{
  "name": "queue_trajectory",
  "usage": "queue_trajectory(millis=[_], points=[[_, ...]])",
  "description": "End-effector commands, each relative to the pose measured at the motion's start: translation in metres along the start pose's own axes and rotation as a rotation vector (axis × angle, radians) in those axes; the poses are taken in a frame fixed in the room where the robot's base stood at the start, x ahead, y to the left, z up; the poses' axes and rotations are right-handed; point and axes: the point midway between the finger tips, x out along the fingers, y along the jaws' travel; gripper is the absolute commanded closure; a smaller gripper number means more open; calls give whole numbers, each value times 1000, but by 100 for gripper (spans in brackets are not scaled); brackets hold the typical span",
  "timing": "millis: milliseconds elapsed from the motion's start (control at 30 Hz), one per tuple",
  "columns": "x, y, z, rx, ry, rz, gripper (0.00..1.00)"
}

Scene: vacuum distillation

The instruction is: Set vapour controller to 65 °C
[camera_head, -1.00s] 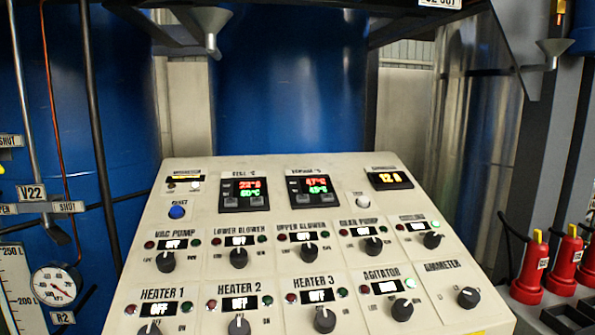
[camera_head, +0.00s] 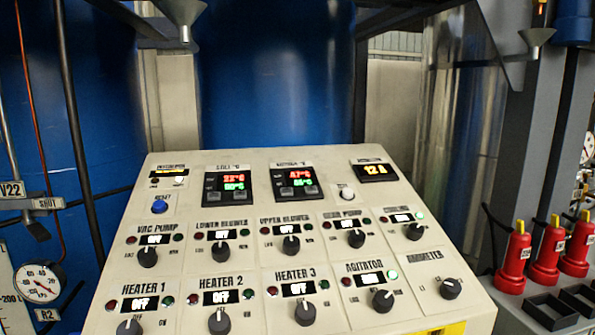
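The vapour controller (camera_head: 296,183) is a dark square display at the top middle of the cream control panel. Its label above is blurred. It shows a red upper reading, about 47 °C, and a green lower reading that is too blurred to read surely. Two small grey buttons (camera_head: 298,191) sit at its lower edge. To its left is a similar controller, labelled STILL (camera_head: 227,184), with a red reading over a green one. My gripper is not in view.
The sloping control panel (camera_head: 190,300) fills the middle, with rows of knobs, labels such as HEATER 1 (camera_head: 143,290), and indicator lamps. A blue RESET button (camera_head: 159,206) is at upper left. Red bottle-like objects (camera_head: 515,262) stand at right. A gauge (camera_head: 38,283) is at left.

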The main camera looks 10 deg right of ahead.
Motion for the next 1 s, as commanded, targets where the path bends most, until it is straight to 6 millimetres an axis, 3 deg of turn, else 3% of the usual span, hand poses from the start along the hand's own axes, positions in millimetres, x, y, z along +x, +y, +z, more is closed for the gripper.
queue_trajectory(millis=[600, 633, 667, 800, 833, 1000], points=[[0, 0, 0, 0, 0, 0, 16], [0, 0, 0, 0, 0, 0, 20], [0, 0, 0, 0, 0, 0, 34], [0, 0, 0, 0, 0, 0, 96], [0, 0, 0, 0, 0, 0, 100], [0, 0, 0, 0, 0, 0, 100]])
